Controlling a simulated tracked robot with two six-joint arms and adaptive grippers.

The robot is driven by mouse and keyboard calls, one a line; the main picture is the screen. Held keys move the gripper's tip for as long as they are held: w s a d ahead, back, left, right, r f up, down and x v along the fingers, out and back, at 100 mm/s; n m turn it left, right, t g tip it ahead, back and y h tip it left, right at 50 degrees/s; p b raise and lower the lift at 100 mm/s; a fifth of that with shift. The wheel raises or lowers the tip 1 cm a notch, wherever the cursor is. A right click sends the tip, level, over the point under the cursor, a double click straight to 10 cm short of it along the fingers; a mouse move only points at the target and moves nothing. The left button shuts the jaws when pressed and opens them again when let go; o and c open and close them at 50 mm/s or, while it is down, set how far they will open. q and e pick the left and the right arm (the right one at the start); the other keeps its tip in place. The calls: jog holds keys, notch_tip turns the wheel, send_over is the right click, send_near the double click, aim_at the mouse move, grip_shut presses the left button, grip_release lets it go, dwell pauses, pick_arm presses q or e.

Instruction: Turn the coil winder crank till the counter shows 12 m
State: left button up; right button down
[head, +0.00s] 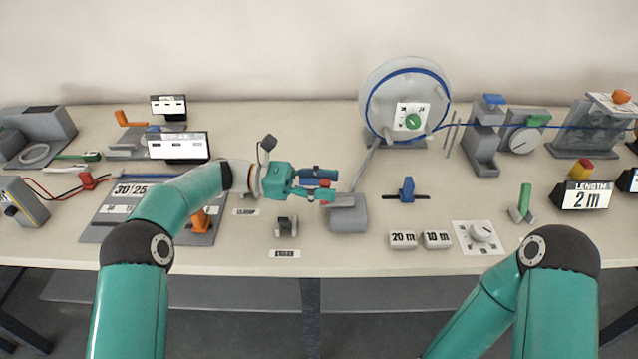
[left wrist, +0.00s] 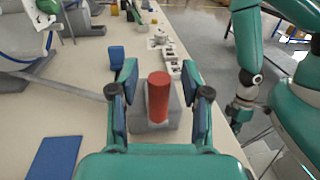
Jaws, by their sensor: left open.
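The coil winder has a round grey reel (head: 372,97) with a blue line wound around it and a green knob (head: 413,121) at its front. A grey bar (head: 366,163) slants down from the reel toward a grey block (head: 349,218). The red handle (left wrist: 158,97) stands between the fingers of my left gripper (left wrist: 162,105), with gaps on both sides. My left gripper also shows in the head view (head: 322,184), open around the red handle and largely hiding it. The length counter (head: 587,198) reads 2 m.
Blue line runs right from the reel past grey guides (head: 482,140) and a dial unit (head: 525,135). A blue lever (head: 406,189), blocks marked 20 m (head: 403,239) and 10 m (head: 437,239), and a knob plate (head: 479,238) stand to the right of the grey block.

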pick_arm(q)
jog(key=w+a, duration=0.1)
jog(key=a, duration=1.1)
jog(key=shift+w, duration=0.35)
